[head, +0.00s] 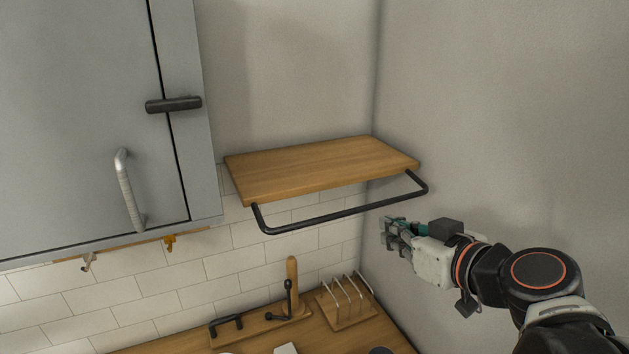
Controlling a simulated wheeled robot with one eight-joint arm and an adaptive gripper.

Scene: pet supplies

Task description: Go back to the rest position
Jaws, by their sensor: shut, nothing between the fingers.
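My gripper (388,231) is at the right of the head view, at the end of my arm, which reaches in from the lower right corner. It points left, just below the right end of the wooden shelf and its black rail. The gripper is shut and holds nothing. No object is seen touching the fingers. How far the fingers are from the wall behind cannot be told.
A wooden shelf (315,168) with a black rail (335,216) hangs in the corner, bare on top. A grey cabinet (85,110) is at left. Below, a wooden counter (385,335) holds a rack (345,300) and a wooden stand (262,322). A plain wall is right.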

